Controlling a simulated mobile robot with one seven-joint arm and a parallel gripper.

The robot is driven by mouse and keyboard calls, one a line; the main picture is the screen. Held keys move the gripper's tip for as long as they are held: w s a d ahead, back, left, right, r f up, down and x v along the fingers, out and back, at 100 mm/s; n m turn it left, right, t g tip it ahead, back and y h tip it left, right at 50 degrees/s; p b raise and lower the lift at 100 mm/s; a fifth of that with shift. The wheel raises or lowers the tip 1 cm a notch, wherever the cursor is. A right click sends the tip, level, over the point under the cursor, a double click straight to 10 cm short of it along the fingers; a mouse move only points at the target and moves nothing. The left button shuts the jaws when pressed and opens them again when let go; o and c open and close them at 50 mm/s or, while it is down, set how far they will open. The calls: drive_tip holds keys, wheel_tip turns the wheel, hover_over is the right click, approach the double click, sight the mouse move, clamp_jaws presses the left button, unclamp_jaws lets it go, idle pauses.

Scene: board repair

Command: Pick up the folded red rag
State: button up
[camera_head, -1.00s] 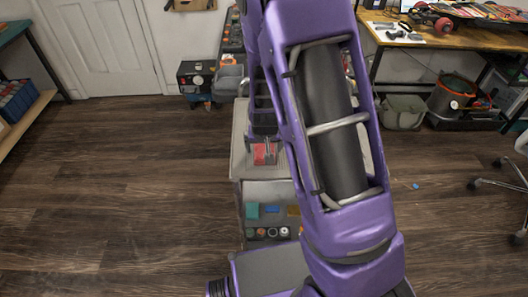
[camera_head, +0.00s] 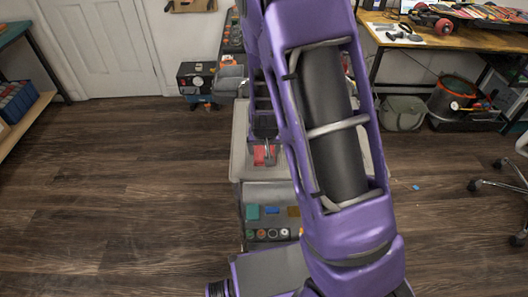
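The folded red rag (camera_head: 260,155) lies on the light grey top of a small cabinet (camera_head: 239,160), just left of my purple arm. My gripper (camera_head: 266,154) is at the rag, pointing down, with its thin fingers over or against the red cloth. The fingers are small and partly merged with the rag, so I cannot tell whether they are open or shut on it. My arm hides the right part of the cabinet top.
Below the top, the cabinet has an open shelf (camera_head: 268,194) with small coloured items and several round pieces. A workbench (camera_head: 440,38) with a skateboard stands at the back right, with bins under it. An office chair (camera_head: 505,180) is at the right. The wooden floor (camera_head: 120,180) at the left is clear.

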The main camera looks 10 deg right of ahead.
sight(264, 151)
drive_tip(key=c, duration=0.8)
drive_tip(key=shift+o, duration=0.2)
wheel_tip(264, 151, up, 11)
drive_tip(key=p, duration=0.3)
drive_tip(key=shift+f, duration=0.2)
drive_tip(key=o, duration=0.8)
drive_tip(key=c, duration=0.5)
drive_tip(key=shift+s+f, duration=0.1)
drive_tip(key=shift+c, duration=0.2)
